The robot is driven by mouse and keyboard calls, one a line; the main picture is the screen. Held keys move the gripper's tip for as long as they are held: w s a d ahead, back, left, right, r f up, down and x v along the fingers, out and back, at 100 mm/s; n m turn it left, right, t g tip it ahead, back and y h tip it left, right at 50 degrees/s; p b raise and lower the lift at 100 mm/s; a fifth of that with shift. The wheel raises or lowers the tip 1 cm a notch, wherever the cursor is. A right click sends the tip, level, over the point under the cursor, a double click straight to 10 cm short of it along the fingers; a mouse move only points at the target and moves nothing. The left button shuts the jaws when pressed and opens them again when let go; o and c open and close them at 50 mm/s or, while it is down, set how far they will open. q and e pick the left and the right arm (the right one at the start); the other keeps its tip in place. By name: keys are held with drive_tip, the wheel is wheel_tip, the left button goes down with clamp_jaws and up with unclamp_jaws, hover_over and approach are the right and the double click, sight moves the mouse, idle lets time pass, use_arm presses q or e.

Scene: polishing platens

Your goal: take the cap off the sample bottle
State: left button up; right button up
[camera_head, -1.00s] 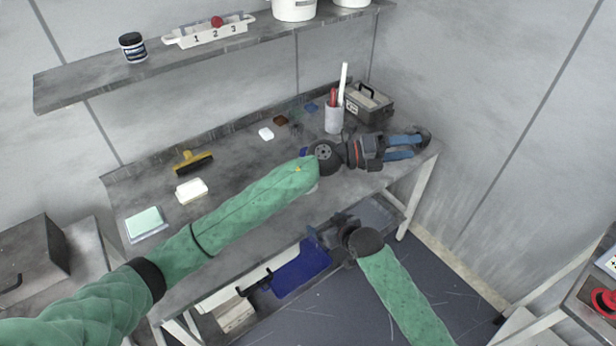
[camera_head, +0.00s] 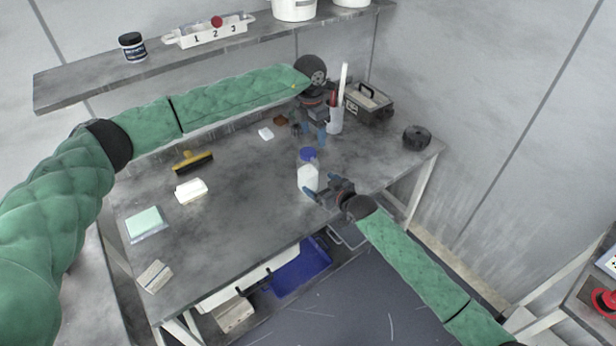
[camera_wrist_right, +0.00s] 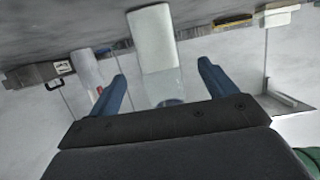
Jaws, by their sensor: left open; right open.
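The sample bottle (camera_head: 308,179) stands upright near the table's front edge, with a white body and a blue cap (camera_head: 308,154). My left gripper (camera_head: 314,137) is open, pointing down above and a little behind the cap, apart from it. My right gripper (camera_head: 322,188) is open at the bottle's lower body, coming from the front right. In the right wrist view the white bottle (camera_wrist_right: 153,42) shows between the two blue fingers of this gripper (camera_wrist_right: 162,74), with visible gaps on both sides. The cap is mostly hidden there.
On the table (camera_head: 240,215) lie a yellow-handled brush (camera_head: 194,162), a white block (camera_head: 191,189) and a green pad (camera_head: 146,223). A holder with tools (camera_head: 335,121), a grey toolbox (camera_head: 368,103) and a black round object (camera_head: 417,137) stand at the right.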

use_arm(q)
drive_tip(key=shift+w+a+r+y, duration=0.15)
drive_tip(key=shift+w+a+r, duration=0.1)
drive_tip(key=shift+a, duration=0.15)
drive_tip(key=shift+w+a+r+y, duration=0.1)
drive_tip(key=shift+w+a+y, duration=0.1)
drive_tip(key=shift+a, duration=0.2)
use_arm(e)
drive_tip(key=shift+w, duration=0.35)
drive_tip(key=shift+x, duration=3.75)
drive_tip(key=shift+r, duration=0.1)
